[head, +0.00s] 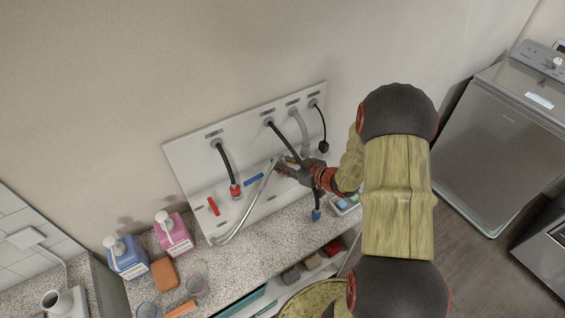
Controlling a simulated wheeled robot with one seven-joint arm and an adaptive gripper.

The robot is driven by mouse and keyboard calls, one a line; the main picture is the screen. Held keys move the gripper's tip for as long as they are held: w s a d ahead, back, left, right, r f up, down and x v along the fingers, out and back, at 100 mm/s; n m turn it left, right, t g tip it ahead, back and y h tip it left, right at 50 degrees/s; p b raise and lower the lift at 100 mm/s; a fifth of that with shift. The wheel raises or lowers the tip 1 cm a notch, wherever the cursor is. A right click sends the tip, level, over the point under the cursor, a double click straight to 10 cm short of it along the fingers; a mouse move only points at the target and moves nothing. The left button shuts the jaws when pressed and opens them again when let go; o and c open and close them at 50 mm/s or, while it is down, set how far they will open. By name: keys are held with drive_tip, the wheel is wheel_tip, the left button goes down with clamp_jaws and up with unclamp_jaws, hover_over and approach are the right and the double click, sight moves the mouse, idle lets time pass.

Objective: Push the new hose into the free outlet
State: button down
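The new hose seems to be the silver-grey one (259,190). It curves up from the panel's lower left edge to the fingertips of my gripper (281,168). My gripper is in front of the middle of the grey wall panel (185,158). The hose's upper end meets the fingertips, but the fingers are too small and covered to show whether they are closed on it. A small brass-coloured fitting (292,159), perhaps the free outlet, shows just above the gripper, partly hidden.
A black hose with a red end (235,190) hangs left of the gripper. Another black hose passes behind the gripper to a blue end (316,214). A grey hose (301,128) and a black plug (323,146) are to the right. Bottles (174,234) stand on the speckled counter (232,272).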

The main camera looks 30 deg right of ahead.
drive_tip(key=shift+f+b, duration=0.3)
drive_tip(key=shift+f, duration=0.3)
drive_tip(key=c, duration=1.4)
unclamp_jaws()
drive_tip(key=v, duration=1.2)
drive_tip(key=shift+r, duration=0.1)
